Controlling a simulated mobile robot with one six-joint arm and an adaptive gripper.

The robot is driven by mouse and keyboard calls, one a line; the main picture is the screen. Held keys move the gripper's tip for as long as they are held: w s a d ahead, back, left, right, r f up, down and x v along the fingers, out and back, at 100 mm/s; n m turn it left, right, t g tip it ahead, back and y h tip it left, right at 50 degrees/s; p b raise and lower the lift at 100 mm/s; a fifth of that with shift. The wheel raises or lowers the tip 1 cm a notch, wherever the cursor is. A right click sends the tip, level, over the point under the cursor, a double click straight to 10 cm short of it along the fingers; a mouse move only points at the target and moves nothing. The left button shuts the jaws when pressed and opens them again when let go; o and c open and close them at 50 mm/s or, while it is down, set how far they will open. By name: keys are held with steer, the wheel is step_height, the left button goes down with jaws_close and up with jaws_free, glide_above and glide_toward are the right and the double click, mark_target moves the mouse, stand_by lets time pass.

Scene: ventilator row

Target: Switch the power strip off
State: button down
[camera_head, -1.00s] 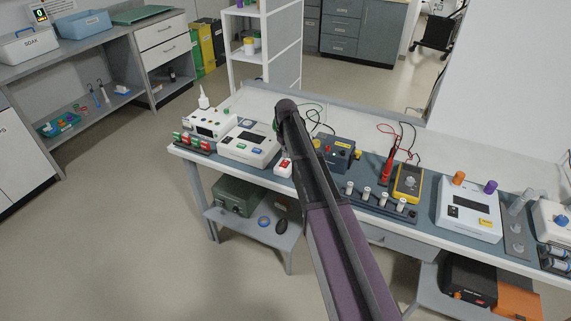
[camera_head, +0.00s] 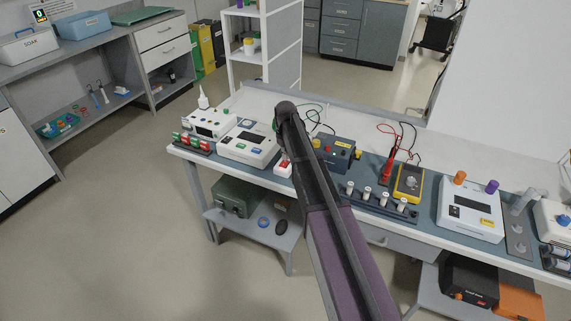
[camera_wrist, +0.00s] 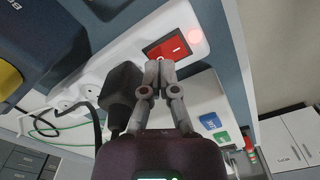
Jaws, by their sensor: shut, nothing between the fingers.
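The white power strip (camera_wrist: 195,17) runs diagonally across the wrist view. It has a red rocker switch (camera_wrist: 168,47) with a pale mark, and a round pinkish lamp (camera_wrist: 195,34) beside it that looks lit. A black plug (camera_wrist: 121,88) sits in a socket of the strip. My gripper (camera_wrist: 160,66) is shut and empty, its fingertips at the near edge of the red switch; I cannot tell whether they touch it. In the head view a red-and-white end of the strip (camera_head: 284,168) shows on the bench, with my gripper hidden by my arm.
A white device with blue and green buttons (camera_head: 249,143) stands left of the strip. A dark blue box (camera_head: 335,151) stands right of it, with a yellow multimeter (camera_head: 408,182) further right. Cables (camera_wrist: 55,122) lie behind the black plug.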

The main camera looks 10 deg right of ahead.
steer(key=shift+f+b, duration=0.6)
stand_by(0.6)
steer(key=shift+r, duration=0.1)
steer(key=shift+r+p, duration=3.4)
steer(key=shift+p, duration=0.1)
steer(key=s+r+m+p, duration=0.1)
steer(key=s+m, duration=0.3)
steer(key=s, duration=2.5)
steer(key=shift+d+r+m+p, duration=0.2)
steer(key=shift+r+m+p, duration=0.15)
steer(key=shift+m, duration=0.05)
